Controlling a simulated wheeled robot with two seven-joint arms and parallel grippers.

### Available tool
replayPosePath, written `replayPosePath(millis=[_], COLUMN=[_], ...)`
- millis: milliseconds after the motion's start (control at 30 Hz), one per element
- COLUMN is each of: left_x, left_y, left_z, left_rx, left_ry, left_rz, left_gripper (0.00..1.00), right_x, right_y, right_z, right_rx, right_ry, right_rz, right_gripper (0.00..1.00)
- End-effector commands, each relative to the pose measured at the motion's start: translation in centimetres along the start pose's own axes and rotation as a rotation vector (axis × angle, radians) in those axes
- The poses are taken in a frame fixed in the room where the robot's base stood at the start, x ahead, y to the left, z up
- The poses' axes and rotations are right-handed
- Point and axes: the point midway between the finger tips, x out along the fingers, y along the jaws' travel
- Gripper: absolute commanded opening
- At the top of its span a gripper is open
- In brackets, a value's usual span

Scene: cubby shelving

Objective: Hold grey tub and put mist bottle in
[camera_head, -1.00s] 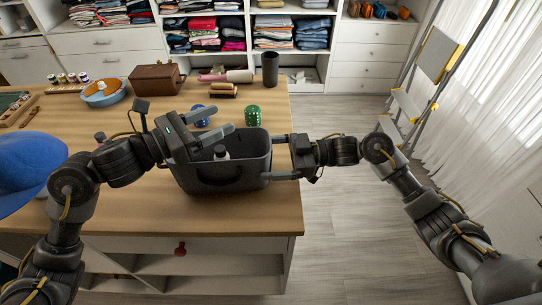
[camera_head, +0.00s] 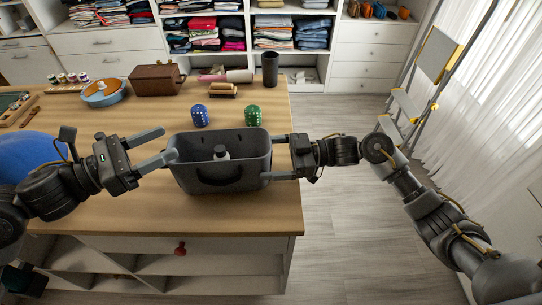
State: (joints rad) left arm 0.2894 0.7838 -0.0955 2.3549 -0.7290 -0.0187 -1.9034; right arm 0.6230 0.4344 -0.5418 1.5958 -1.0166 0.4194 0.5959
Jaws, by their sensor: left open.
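The grey tub (camera_head: 222,182) stands on the wooden table near its right front edge.
A blue dotted cup (camera_head: 200,116) and a green dotted cup (camera_head: 253,116) stand behind the tub. A brown box (camera_head: 155,79), a blue round container (camera_head: 104,92), a brush (camera_head: 222,91) and a dark cylinder (camera_head: 270,69) are farther back. A blue cap (camera_head: 27,157) lies left.

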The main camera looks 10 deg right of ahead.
Motion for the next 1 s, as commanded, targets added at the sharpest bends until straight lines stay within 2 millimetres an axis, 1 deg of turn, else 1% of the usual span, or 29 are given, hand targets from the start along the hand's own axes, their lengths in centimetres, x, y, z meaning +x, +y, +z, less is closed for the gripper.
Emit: replayPosePath(millis=[367,400,433,467,667,767,867,1000], left_x=[0.0,0.0,0.0,0.0,0.0,0.1,0.1,0.1], left_y=[0.0,0.0,0.0,0.0,0.0,0.0,0.0,0.0], left_z=[0.0,0.0,0.0,0.0,0.0,0.0,0.0,0.0], left_rx=[0.000,0.000,0.000,0.000,0.000,0.000,0.000,0.000], left_ry=[0.000,0.000,0.000,0.000,0.000,0.000,0.000,0.000], left_rz=[0.000,0.000,0.000,0.000,0.000,0.000,0.000,0.000], left_gripper=[0.59,0.59,0.59,0.59,0.59,0.59,0.59,0.59], right_x=[0.0,0.0,0.0,0.0,0.0,-0.6,-1.9,-4.8], right_y=[0.0,0.0,0.0,0.0,0.0,0.0,0.0,0.1], right_z=[0.0,0.0,0.0,0.0,0.0,0.1,0.1,0.1], right_rx=[0.000,0.000,0.000,0.000,0.000,0.000,0.000,0.001], right_ry=[-0.001,-0.001,-0.001,0.000,0.000,-0.001,-0.002,-0.005], right_rz=[-0.001,-0.001,-0.001,-0.001,0.000,0.001,0.002,0.003], right_gripper=[0.67,0.95,0.98,1.00,1.00,1.00,1.00,1.00])
